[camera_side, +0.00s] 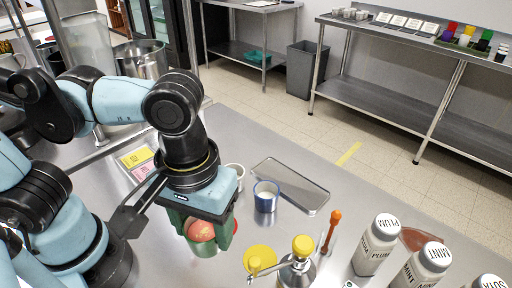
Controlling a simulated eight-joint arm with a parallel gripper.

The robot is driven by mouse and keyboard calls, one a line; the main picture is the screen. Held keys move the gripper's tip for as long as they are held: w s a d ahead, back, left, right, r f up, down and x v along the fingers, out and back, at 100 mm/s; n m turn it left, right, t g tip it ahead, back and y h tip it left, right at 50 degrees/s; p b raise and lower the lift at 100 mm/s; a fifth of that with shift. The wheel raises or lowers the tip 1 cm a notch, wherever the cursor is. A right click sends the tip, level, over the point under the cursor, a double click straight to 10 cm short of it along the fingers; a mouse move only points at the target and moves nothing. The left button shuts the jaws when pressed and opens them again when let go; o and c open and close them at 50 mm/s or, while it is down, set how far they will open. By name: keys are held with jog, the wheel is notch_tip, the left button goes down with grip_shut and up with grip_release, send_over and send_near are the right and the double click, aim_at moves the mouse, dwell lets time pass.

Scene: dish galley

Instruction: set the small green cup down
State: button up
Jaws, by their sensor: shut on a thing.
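My gripper (206,232) points down over the steel counter at the picture's centre-left, with dark green fingers on both sides of what it holds. It is shut on the small green cup (207,250), of which a pale green part shows low between the fingers. Something rounded and red-orange (200,229) shows between the fingers just above that green part; I cannot tell whether it is in the cup or behind it. The gripper hides much of the cup, and I cannot tell if its base touches the counter.
Yellow-topped pump bottles (298,262), an orange-handled tool (332,230) and labelled jars (376,246) crowd the front right.

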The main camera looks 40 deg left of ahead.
jog(key=w+d+n, duration=0.3)
jog(key=w+n, duration=0.1)
jog(key=w, duration=1.5)
jog(key=w+a+f, duration=0.2)
jog(key=w, duration=0.1)
jog(key=w+a+f, duration=0.2)
jog(key=w+a, duration=0.1)
jog(key=w+a+f, duration=0.2)
jog(key=a+f, duration=0.1)
jog(key=shift+w, duration=0.4)
jog(key=shift+f, duration=2.05)
jog(key=shift+f, duration=0.15)
jog(key=o, duration=1.2)
